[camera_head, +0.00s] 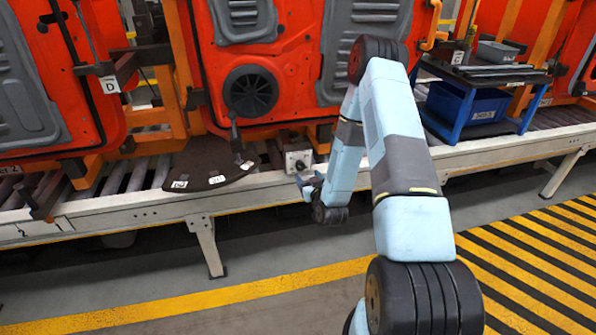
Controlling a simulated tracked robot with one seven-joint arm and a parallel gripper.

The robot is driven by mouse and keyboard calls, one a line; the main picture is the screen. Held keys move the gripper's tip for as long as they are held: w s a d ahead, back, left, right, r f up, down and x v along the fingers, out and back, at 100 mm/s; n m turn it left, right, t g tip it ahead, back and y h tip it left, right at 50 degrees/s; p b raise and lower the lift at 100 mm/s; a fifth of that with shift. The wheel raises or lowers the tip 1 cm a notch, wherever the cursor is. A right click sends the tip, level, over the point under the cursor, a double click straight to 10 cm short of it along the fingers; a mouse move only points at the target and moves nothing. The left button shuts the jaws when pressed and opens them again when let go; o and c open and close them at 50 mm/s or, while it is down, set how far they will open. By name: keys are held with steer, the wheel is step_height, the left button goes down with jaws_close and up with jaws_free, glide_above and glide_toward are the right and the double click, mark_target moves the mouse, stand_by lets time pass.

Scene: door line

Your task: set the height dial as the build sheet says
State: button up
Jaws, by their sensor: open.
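A small light-grey box with a round knob (299,164) on its front sits at the conveyor's front edge, centre of the view. It looks like the dial, but its marks are too small to read. My gripper (306,187) is open and empty, just below and in front of the box. It appears apart from the knob, though the depth gap is hard to tell. My arm hides the area right of the box. I cannot make out a build sheet.
A dark curved plate (208,166) with small white labels and an upright lever (235,135) is left of the box. Orange door panels (290,50) stand behind the conveyor (258,192). A blue-framed stand (470,85) holds a blue bin (462,106) at right. The floor in front is clear.

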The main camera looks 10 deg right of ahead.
steer(key=m+t, duration=0.1)
glide_toward(300, 169)
steer(key=shift+h, duration=0.4)
steer(key=w, duration=0.9)
steer(key=shift+w+r, duration=0.1)
steer(key=shift+w, duration=0.15)
steer(key=c, duration=1)
steer(key=shift+o, duration=0.2)
steer(key=shift+a, duration=0.45)
steer(key=shift+d+m, duration=0.3)
steer(key=shift+c, duration=0.4)
